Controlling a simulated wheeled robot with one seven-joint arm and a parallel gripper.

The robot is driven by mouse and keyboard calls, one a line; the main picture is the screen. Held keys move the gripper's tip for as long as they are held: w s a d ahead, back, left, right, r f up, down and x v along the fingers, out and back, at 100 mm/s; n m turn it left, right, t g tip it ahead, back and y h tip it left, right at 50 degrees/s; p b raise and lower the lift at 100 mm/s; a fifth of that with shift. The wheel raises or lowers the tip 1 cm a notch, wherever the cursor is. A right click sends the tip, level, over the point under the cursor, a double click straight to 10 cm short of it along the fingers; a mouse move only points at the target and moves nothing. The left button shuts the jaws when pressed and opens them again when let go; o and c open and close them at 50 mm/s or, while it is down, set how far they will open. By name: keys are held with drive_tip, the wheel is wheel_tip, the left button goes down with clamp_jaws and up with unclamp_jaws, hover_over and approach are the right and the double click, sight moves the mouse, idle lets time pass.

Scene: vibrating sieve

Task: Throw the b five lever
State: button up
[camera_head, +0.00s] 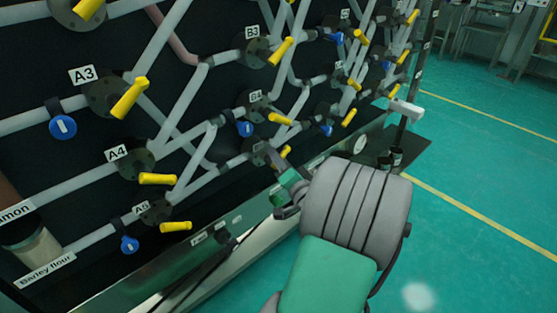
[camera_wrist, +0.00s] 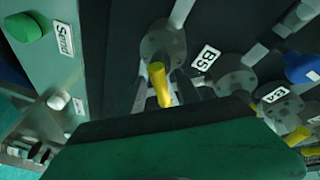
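The B5 lever is yellow and sits on a dark round valve under the B4 valve. In the wrist view the B5 lever (camera_wrist: 158,82) points toward the camera, beside the B5 label (camera_wrist: 206,58). In the head view only part of the B5 lever (camera_head: 285,152) shows by my gripper (camera_head: 274,160). In the wrist view my gripper's dark fingers (camera_wrist: 164,94) stand apart, one on each side of the lever. It looks open, with no clear contact. The lever's lower end is partly hidden by my green gripper body.
The B4 lever (camera_head: 280,118) and a blue tag (camera_head: 246,129) are just above. In the wrist view, the B4 valve (camera_wrist: 279,103) is at right, and a green button (camera_wrist: 22,27) marked Send is at upper left. Open green floor (camera_head: 480,180) lies right of the panel.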

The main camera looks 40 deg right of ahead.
drive_tip(key=shift+w, duration=0.15)
drive_tip(key=shift+f, duration=0.15)
clamp_jaws()
idle(0.3)
